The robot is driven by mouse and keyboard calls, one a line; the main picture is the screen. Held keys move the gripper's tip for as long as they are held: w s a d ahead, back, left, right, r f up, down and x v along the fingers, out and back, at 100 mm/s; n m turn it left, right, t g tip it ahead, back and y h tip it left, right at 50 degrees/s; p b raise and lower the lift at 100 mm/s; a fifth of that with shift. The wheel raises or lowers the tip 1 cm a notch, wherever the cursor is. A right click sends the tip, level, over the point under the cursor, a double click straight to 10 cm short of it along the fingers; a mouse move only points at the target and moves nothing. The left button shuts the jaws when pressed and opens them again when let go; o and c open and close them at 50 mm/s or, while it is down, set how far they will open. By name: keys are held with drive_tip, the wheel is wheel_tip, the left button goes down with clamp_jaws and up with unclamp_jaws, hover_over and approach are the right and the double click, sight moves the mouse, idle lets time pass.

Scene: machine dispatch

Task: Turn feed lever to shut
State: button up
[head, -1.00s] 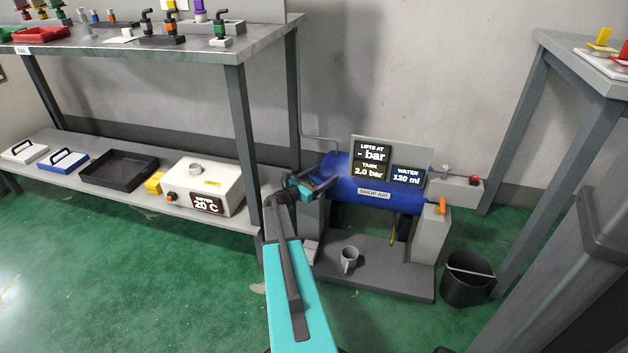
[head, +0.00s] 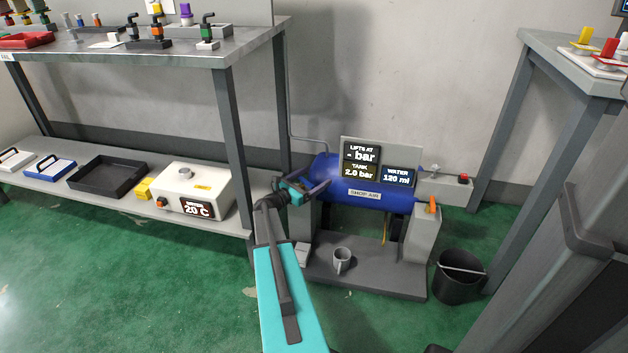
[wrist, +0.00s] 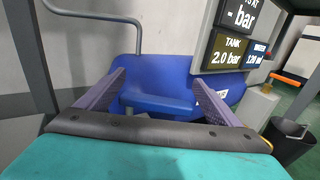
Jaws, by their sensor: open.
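The blue shop-air tank (head: 365,195) lies on a grey stand against the wall. An orange lever (head: 432,205) sits at its right end, and it also shows at the right of the wrist view (wrist: 288,79). No label marks it as the feed lever, and its setting is too small to tell. My gripper (head: 320,186) is at the tank's left end, well left of the orange lever. In the wrist view my gripper (wrist: 157,97) is open, its two fingers apart with the blue tank beyond them and nothing held. I cannot tell whether the fingers touch the tank.
Displays (head: 362,160) above the tank read "- bar" and "2.0 bar"; another reads "120 ml". A grey mug (head: 342,260) stands on the stand's base. A black bucket (head: 460,280) is at right. A shelved bench (head: 180,58) stands left, another table (head: 560,50) right. Green floor is open in front.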

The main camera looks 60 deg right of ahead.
sight(306, 183)
drive_tip(key=shift+p+v, duration=0.85)
drive_tip(key=shift+v, duration=2.5)
drive_tip(key=shift+s, duration=0.1)
